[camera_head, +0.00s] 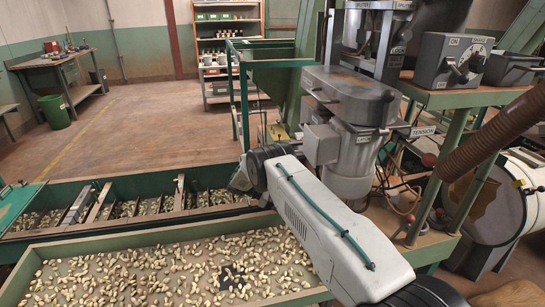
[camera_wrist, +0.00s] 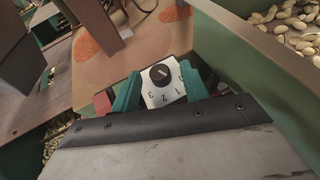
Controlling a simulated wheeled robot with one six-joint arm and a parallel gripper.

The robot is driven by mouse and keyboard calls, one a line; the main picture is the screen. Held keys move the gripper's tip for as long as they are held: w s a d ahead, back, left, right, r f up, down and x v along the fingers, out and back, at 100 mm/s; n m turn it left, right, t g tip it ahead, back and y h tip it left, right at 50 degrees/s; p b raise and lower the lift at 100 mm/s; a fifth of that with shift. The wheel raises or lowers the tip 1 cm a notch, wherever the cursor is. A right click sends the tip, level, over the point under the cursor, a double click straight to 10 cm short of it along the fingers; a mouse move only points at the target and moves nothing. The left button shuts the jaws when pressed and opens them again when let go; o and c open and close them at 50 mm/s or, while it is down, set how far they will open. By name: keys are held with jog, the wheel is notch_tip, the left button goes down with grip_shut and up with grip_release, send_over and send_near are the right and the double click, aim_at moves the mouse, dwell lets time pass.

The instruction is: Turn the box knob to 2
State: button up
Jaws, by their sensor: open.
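The box knob (camera_wrist: 162,73) is a small round black knob with a pale mark, on a white dial plate (camera_wrist: 153,96) in the wrist view. The digits 1, 2 and 3 show around the plate's near side, tilted in the picture. I cannot tell surely which digit the knob's mark points to. My gripper (camera_wrist: 160,87) is open, with one teal finger at each side of the plate. The knob shows between and just beyond the fingers, and nothing is seen held. In the head view my gripper is at the far end of my white arm, and the knob cannot be made out there.
A green-edged tray of nuts (camera_head: 150,236) lies left of my arm, with a green trough (camera_head: 130,185) behind it. A grey machine (camera_head: 350,130) stands close behind my arm. A lever box (camera_head: 450,62) is at upper right. Open floor (camera_head: 150,125) lies beyond.

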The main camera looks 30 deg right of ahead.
jog(key=n+t, duration=0.1)
jog(key=n+t+h, duration=0.1)
jog(key=t, duration=0.1)
jog(key=n+t+h, duration=0.1)
jog(key=n, duration=0.1)
jog(key=shift+s+a, duration=0.25)
jog(key=shift+s, duration=0.05)
jog(key=v, duration=0.8)
jog(key=s+a+r+m+y, duration=0.1)
jog(key=s+r+m+y, duration=0.1)
jog(key=r, duration=1.1)
jog(key=s+a+r+m+y, duration=0.2)
jog(key=s+r+m, duration=0.2)
jog(key=r, duration=1)
jog(key=shift+s+r+y, duration=0.25)
jog(key=shift+s+y, duration=0.05)
jog(key=shift+s, duration=1.55)
